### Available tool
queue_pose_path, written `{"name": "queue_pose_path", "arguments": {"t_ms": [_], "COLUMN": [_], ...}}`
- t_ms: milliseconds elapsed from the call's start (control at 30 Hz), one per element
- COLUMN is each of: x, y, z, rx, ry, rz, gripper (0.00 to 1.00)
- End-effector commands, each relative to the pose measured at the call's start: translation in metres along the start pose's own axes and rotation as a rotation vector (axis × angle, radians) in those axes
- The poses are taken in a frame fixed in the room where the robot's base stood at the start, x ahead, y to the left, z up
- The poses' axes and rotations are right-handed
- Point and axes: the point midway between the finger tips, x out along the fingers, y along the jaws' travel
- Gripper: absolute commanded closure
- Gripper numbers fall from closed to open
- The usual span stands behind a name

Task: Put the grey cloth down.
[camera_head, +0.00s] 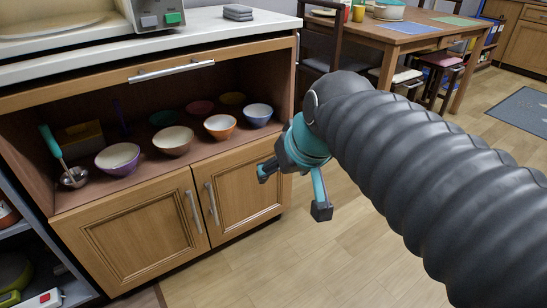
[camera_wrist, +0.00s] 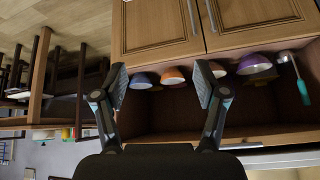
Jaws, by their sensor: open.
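A folded grey cloth (camera_head: 238,12) lies flat on the white countertop (camera_head: 205,32) near its right end, in the head view. My gripper (camera_head: 292,192) is open and empty, in the air in front of the cabinet's right door, lower than the cloth and to its right. In the wrist view, the two fingers of my gripper (camera_wrist: 160,84) stand wide apart with nothing between them. The cloth does not show in the wrist view.
Several bowls (camera_head: 173,140) and a ladle with a teal handle (camera_head: 52,146) are in the open cabinet. An appliance (camera_head: 152,14) stands left of the cloth. A dining table (camera_head: 420,27) stands behind my arm. Floor (camera_head: 300,265) is clear below my gripper.

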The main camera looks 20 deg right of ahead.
Motion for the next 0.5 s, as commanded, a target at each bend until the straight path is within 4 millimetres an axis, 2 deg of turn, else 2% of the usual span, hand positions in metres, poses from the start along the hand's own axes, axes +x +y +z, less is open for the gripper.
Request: {"name": "queue_pose_path", "arguments": {"t_ms": [33,100,200,333,500], "x": [0.003,0.009,0.015,0.019,0.02], "y": [0.001,0.004,0.007,0.01,0.01], "z": [0.029,0.061,0.091,0.108,0.11], "rx": [0.005,0.014,0.024,0.029,0.03], "ry": [-0.025,-0.057,-0.085,-0.101,-0.104], "rz": [0.018,0.042,0.068,0.083,0.085], "gripper": [0.28,0.28,0.28,0.28,0.28]}}
